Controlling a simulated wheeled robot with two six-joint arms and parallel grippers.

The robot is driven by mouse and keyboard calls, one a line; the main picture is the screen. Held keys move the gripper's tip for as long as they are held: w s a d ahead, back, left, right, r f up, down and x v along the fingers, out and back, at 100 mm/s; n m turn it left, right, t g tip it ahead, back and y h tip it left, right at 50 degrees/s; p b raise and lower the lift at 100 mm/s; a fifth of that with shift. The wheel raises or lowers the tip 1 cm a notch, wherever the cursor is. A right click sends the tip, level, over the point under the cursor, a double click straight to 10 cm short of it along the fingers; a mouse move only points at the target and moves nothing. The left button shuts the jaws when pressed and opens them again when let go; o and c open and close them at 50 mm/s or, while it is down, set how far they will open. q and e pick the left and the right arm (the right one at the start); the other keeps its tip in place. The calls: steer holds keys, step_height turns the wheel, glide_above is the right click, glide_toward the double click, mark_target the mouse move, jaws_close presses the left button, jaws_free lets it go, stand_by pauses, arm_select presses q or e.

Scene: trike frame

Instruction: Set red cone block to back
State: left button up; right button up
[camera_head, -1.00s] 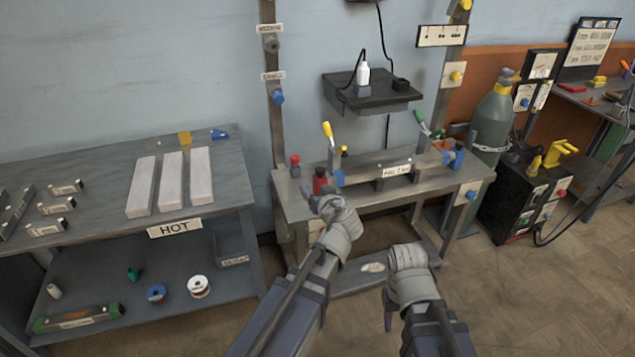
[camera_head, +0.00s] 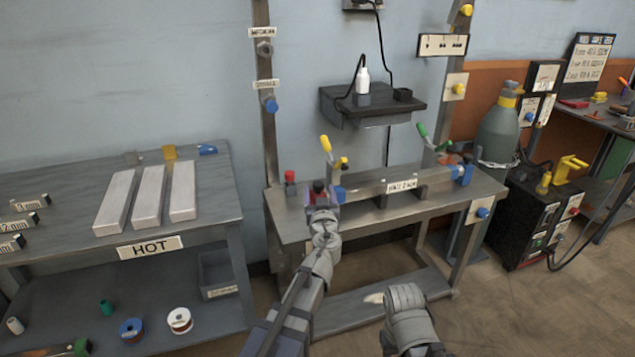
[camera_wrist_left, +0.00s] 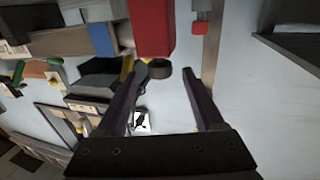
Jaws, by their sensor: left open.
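A red block (camera_head: 319,186) with a dark round knob stands at the left of the metal bench, beside the fixture bar. In the left wrist view the red block (camera_wrist_left: 152,25) is just beyond the fingertips, with its dark knob (camera_wrist_left: 160,69) in line with the gap between them. My left gripper (camera_head: 321,197) is open at the block and partly hides it; the fingers also show in the left wrist view (camera_wrist_left: 175,92). I cannot tell whether they touch it. My right gripper (camera_head: 405,300) is low in front of the bench; its fingers cannot be made out.
A red-capped post (camera_head: 290,178) stands close to the left of the block. A yellow-handled clamp (camera_head: 326,145) rises behind it. The fixture bar (camera_head: 370,189) runs right from there. A table (camera_head: 60,190) with pale bars is at the left. The bench front (camera_head: 430,202) is clear.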

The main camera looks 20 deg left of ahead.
mark_target(318, 182)
arm_select(q)
steer(key=x, duration=0.6)
steer(key=shift+w+a, duration=0.1)
steer(key=shift+w, duration=0.15)
steer(key=shift+c, duration=0.3)
jaws_close()
stand_by(0.8)
